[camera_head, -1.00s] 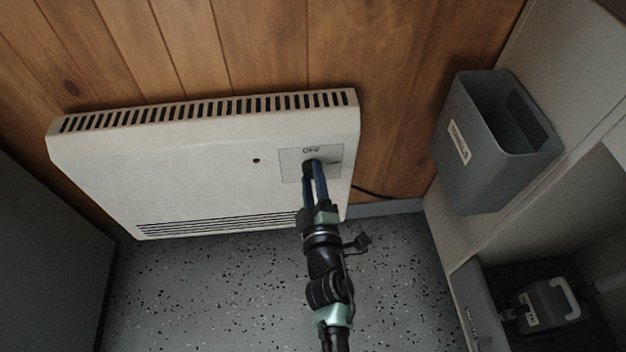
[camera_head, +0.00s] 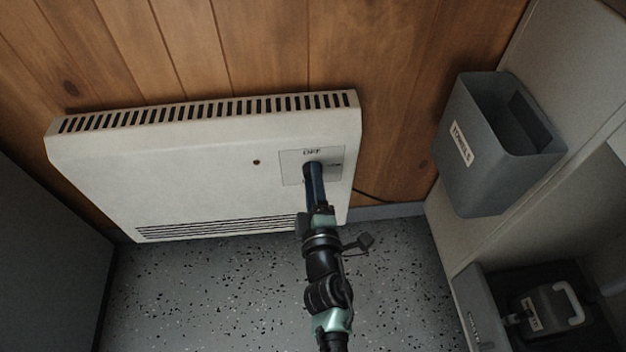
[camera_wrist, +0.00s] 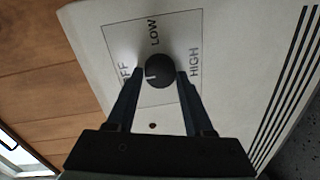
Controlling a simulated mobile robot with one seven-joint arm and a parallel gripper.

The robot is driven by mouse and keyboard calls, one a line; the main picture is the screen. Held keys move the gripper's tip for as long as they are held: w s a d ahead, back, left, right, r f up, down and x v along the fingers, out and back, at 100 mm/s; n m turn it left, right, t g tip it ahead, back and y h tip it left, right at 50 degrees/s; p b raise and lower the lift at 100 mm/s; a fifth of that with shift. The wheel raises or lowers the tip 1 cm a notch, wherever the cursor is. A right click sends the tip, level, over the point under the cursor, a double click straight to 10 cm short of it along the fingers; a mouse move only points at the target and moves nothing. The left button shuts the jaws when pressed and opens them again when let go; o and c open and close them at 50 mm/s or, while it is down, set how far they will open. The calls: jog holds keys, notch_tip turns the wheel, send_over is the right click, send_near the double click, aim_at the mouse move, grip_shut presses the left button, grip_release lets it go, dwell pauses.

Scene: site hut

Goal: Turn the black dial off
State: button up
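The black dial (camera_wrist: 160,71) sits on the control plate (camera_wrist: 112,42) of a white heater (camera_head: 190,165). In the wrist view, OFF is at the plate's left, LOW at the top and HIGH at the right. The dial's white mark is on its left side, roughly toward the OFF side. My gripper (camera_wrist: 160,76) has one finger on each side of the dial, with what looks like a narrow gap at each. In the head view my gripper (camera_head: 313,165) covers the dial.
A small reddish-brown spot (camera_head: 256,162) is on the heater front, left of the plate. A grey bin labelled TOWELS (camera_head: 490,150) is fixed at the right. A dark case (camera_head: 545,305) is on the lower right. Speckled floor (camera_head: 220,290) lies open below the heater.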

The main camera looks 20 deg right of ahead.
jog(key=o, duration=0.3)
jog(key=shift+o, duration=0.2)
jog(key=v, duration=1.3)
